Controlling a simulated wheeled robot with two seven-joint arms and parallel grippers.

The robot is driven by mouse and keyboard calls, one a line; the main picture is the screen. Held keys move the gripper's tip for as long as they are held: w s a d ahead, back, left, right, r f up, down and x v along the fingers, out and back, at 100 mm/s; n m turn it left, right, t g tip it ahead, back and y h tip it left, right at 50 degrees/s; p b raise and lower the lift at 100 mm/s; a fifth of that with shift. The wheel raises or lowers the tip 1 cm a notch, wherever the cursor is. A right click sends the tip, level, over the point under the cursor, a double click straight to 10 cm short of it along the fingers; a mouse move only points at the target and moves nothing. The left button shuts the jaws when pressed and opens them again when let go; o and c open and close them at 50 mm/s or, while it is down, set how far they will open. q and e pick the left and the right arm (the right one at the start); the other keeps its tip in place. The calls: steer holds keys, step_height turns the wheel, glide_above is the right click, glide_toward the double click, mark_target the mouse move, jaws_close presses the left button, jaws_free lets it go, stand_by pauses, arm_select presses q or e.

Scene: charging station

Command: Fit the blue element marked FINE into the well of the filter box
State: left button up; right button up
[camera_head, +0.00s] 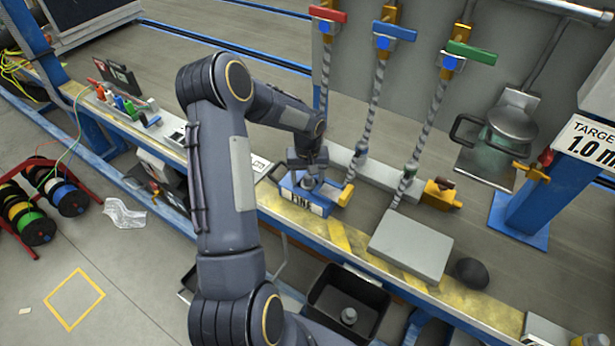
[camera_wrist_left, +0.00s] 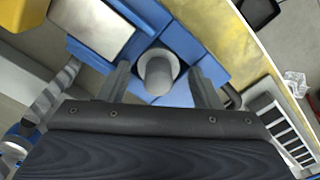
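The gripper hides part of the element's top. My right gripper is not in view.
A grey flat block (camera_head: 410,244) and a dark round knob (camera_head: 471,272) lie to the right. Hoses with red, blue and green valve handles (camera_head: 471,52) rise behind. A black bin (camera_head: 345,298) holding a grey knobbed piece stands below the front edge.

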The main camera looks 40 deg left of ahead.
arm_select(q)
steer(key=shift+r, duration=0.15)
steer(key=s+d+r+m+t+p, duration=0.1)
steer(key=s+d+r, duration=0.1)
steer(key=r, duration=0.8)
steer(key=s+d+r+m+t+p, duration=0.1)
steer(key=s+d+r, duration=0.2)
steer(key=r, duration=0.7)
steer(key=s+d+r+m+t+h, duration=0.1)
steer(key=s+d+r+m+h, duration=0.1)
steer(key=s+d, duration=0.5)
steer(key=s+d+r+m+t+h, duration=0.1)
steer(key=s+d+r+m+t, duration=0.1)
steer(key=s+d, duration=0.5)
steer(key=s+m, duration=0.1)
steer(key=s, duration=0.4)
steer(key=shift+d+t+h, duration=0.25)
steer(key=shift+t+h, duration=0.05)
steer(key=shift+h, duration=0.1)
